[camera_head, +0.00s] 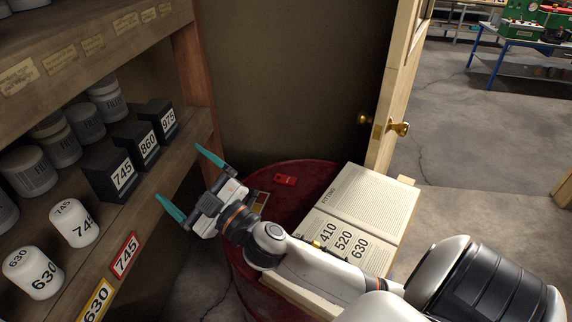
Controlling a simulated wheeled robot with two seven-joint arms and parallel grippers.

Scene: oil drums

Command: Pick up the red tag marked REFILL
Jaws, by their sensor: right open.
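A small red tag (285,180) lies on top of the dark red drum (262,282), towards its far side; its lettering is too small to read. My right gripper (190,182) is open and empty, its teal fingertips spread wide and pointing left towards the shelf. The gripper is to the left of the tag and apart from it. My right arm reaches in from the lower right, across the drum and an open book. My left gripper is out of view.
The open book (372,207) covers the drum's right side. Left, a wooden shelf (150,190) holds white numbered containers (74,222), black numbered blocks (121,177) and a red-framed 745 card (125,256). A door with brass knobs (399,129) stands behind the drum.

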